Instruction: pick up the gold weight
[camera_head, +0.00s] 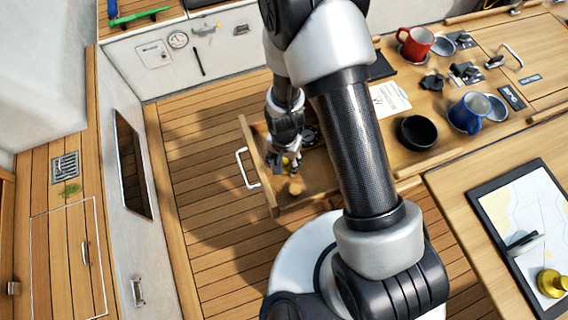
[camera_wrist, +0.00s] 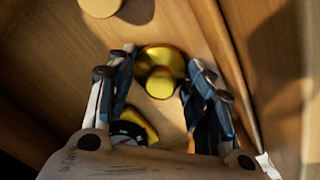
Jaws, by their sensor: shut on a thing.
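The gold weight (camera_wrist: 160,60), round with a knob on top, sits between my gripper's fingertips (camera_wrist: 160,76) in the wrist view. My gripper is shut on it, with a dark blue-padded finger on either side. In the head view my gripper (camera_head: 287,166) is down inside an open wooden drawer (camera_head: 318,187), and only a bit of gold shows there. I cannot tell whether the weight is clear of the drawer floor.
A tan round piece (camera_head: 296,187) lies in the drawer; a yellow-and-black item (camera_wrist: 138,126) lies close by my fingers. The drawer walls are near. The counter holds a black bowl (camera_head: 417,132), a blue mug (camera_head: 469,112) and a red mug (camera_head: 415,43). The floor left of the drawer is clear.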

